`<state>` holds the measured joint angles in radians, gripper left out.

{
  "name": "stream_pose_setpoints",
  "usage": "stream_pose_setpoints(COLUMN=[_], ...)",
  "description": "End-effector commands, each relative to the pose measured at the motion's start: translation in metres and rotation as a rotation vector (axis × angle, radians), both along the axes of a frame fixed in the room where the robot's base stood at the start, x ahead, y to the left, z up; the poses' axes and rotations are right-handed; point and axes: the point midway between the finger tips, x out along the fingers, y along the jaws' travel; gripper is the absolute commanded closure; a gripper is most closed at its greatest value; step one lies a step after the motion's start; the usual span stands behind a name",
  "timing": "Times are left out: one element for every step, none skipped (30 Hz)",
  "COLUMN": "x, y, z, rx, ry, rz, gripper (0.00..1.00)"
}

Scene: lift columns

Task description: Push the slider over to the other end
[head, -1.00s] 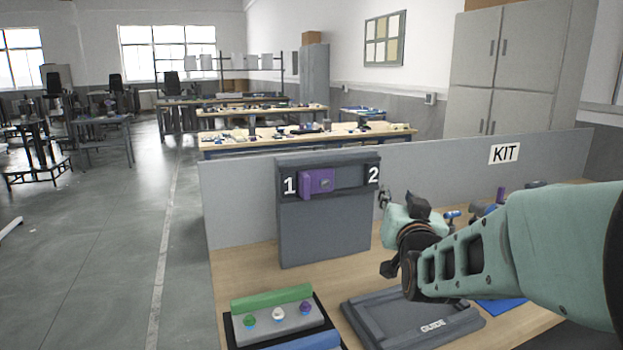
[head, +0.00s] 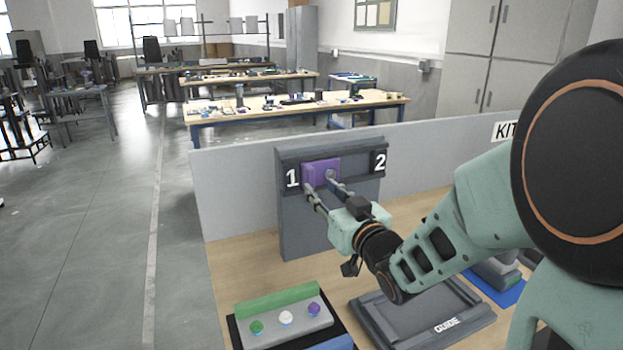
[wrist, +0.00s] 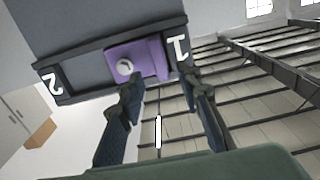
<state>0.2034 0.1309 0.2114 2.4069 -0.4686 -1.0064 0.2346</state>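The purple slider (head: 321,173) sits in the slot of an upright grey panel (head: 305,225), at the end marked 1. The end marked 2 is at the slot's right, where a short dark stretch of slot shows. My gripper (head: 322,184) is in front of the slider with its two fingers spread apart. In the wrist view the slider (wrist: 137,62) shows with its round pale knob, upside down. The open fingers (wrist: 165,88) point at it, one near the knob and one near the 1 label. I cannot tell whether either finger touches the slider.
A grey guide tray (head: 425,315) lies below my arm on the wooden table. A box with green, white and purple buttons (head: 285,318) stands at the front left. A low grey partition (head: 235,190) runs behind the panel. Workbenches stand farther back.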

Motion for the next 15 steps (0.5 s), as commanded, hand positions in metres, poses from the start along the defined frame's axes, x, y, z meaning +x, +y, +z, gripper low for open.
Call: stream_pose_setpoints(x=[0.009, 0.014, 0.021, 0.025, 0.03, 0.035, 0.039, 0.042, 0.046, 0.049, 0.051, 0.053, 0.055, 0.056, 0.057], y=[0.005, 0.006, 0.009, 0.011, 0.013, 0.015, 0.017, 0.018, 0.019, 0.02, 0.021, 0.022, 0.023, 0.023, 0.024], z=[0.0, -0.001, 0.0, 0.0, 0.0, 0.0, 0.0, 0.0, 0.0, 0.0, 0.0, 0.0, 0.0, 0.0, 0.0], rx=[0.002, 0.003, 0.001, 0.001, 0.002, 0.002, 0.002, 0.001, 0.001, 0.001, 0.001, 0.001, 0.001, 0.001, 0.001], ry=[0.002, 0.003, 0.002, 0.002, 0.001, 0.002, 0.002, 0.003, 0.001, 0.001, 0.001, 0.001, 0.0, 0.0, 0.0], rz=[0.001, 0.001, 0.001, 0.001, 0.0, 0.0, 0.0, 0.0, -0.001, -0.001, -0.001, -0.002, -0.002, -0.002, -0.002], gripper=[0.68, 0.68, 0.68, 0.68, 0.68, 0.68, 0.68, 0.68, 0.68, 0.68, 0.68, 0.68, 0.68, 0.68, 0.68])
